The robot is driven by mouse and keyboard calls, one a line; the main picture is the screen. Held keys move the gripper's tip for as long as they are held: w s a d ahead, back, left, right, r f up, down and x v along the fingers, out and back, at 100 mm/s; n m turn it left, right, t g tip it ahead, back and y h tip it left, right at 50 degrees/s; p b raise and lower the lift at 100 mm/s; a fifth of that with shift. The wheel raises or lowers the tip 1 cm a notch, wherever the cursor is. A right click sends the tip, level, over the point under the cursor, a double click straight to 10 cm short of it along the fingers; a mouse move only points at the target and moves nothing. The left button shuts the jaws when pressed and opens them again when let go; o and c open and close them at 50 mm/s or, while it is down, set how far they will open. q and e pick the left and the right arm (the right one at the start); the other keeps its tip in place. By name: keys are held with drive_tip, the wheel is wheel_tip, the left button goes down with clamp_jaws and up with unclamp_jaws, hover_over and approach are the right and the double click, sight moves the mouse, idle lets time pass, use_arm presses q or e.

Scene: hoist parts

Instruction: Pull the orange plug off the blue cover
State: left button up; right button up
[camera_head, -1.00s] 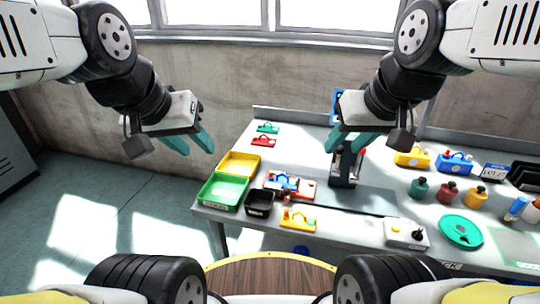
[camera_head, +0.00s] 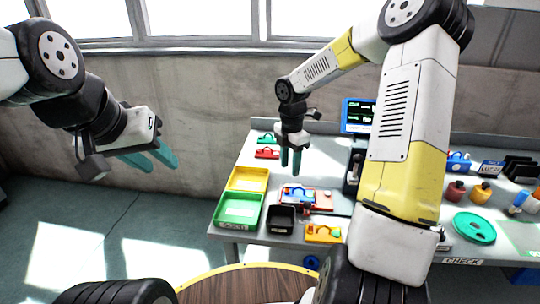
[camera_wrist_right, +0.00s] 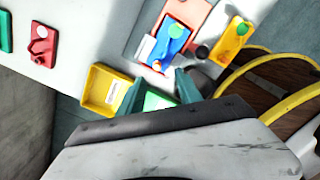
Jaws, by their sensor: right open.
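The blue cover (camera_head: 298,195) sits on a red base (camera_head: 325,201) near the table's left part. In the right wrist view the blue cover (camera_wrist_right: 166,46) has a round green part on it and pale parts beside it. A small orange-red spot (camera_wrist_right: 157,66) shows near its lower end; I cannot tell for sure that it is the orange plug. My right gripper (camera_head: 291,163) is open and empty, pointing down above and slightly behind the blue cover, apart from it. My left gripper (camera_head: 153,160) is open and empty, left of the table, over the floor.
A yellow bin (camera_head: 235,178) and a green bin (camera_head: 222,209) stand left of the cover. A black bin (camera_head: 270,218) and a yellow part (camera_head: 314,234) lie in front. Red (camera_head: 267,153) and green pieces lie behind. A monitor (camera_head: 358,113) stands at the back.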

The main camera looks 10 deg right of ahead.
sight(287, 185)
drive_tip(key=shift+w+a+f+n, duration=0.2)
drive_tip(key=shift+w+f+n, duration=0.1)
drive_tip(key=shift+f, duration=0.4)
wheel_tip(287, 185, down, 7)
drive_tip(key=shift+f, duration=0.15)
clamp_jaws()
